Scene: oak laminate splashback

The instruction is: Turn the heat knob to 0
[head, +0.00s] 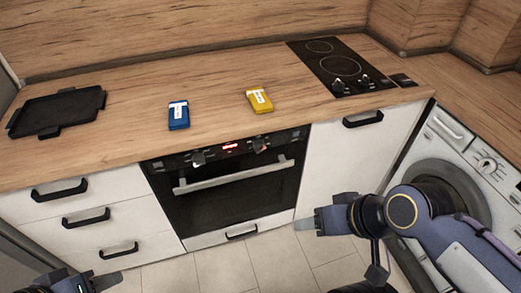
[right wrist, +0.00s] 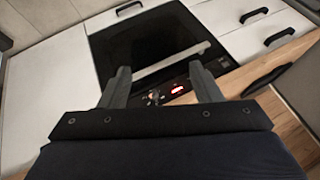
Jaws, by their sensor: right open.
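The black built-in oven (head: 230,180) has two knobs on its front panel, a left knob (head: 198,158) and a right knob (head: 261,145), with a lit red display (head: 230,146) between them. I cannot read which knob is for heat. In the right wrist view the panel appears upside down, with one knob (right wrist: 153,97) beside the display (right wrist: 178,89); the other is largely behind a finger. My right gripper (head: 304,224) is open and empty, in front of the oven's lower right, also seen in the wrist view (right wrist: 159,70). My left gripper (head: 108,281) is at the bottom left, partly cut off.
The oven handle (head: 235,178) sticks out below the panel. A cooktop (head: 325,62) with its own knobs, a yellow packet (head: 259,100), a blue packet (head: 179,115) and a black tray (head: 60,108) are on the counter. A washing machine (head: 450,165) stands right.

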